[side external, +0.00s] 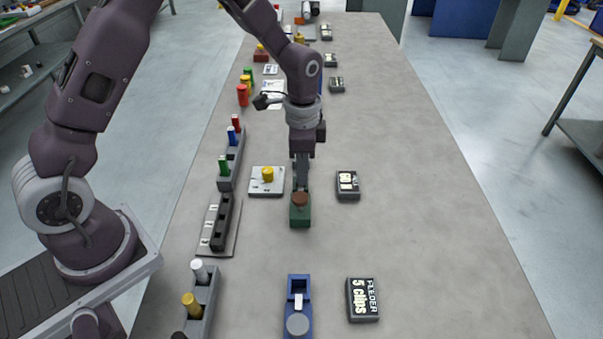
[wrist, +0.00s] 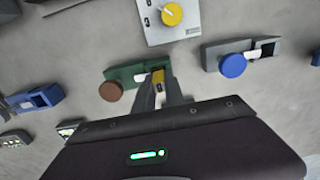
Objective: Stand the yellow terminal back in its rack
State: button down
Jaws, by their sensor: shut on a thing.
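My gripper (side external: 300,184) points down at the green carrier (side external: 300,216) with the brown round knob, in the middle of the table. In the wrist view my gripper (wrist: 160,84) is shut on a small yellow piece (wrist: 158,76) at the far end of the green carrier (wrist: 125,72), beside a white part (wrist: 141,77). I cannot tell whether this piece is the yellow terminal. In the side view the fingers hide it. A yellow terminal (side external: 190,300) stands in a grey rack (side external: 207,316) at the near left, beside a light grey one.
A white plate with a yellow dial (side external: 267,181) lies just left of the green carrier. A grey rack (side external: 231,172) holds red, blue and green terminals. A black rack (side external: 221,226) lies on a numbered board. A blue carrier (side external: 298,312) is nearer.

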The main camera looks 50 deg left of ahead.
jog(key=r, duration=0.9)
jog(key=shift+a, duration=0.3)
jog(key=s+a+f, duration=0.2)
jog(key=s+a, duration=0.1)
jog(key=a, duration=0.6)
jog(key=s+a+f, duration=0.3)
jog(key=a, duration=0.5)
jog(key=shift+s+a, duration=0.2)
jog(key=shift+a, duration=0.2)
jog(key=shift+f, duration=2.2)
dwell(0.4)
jog(key=c, duration=0.8)
grip_release()
jog(key=shift+c, duration=0.2)
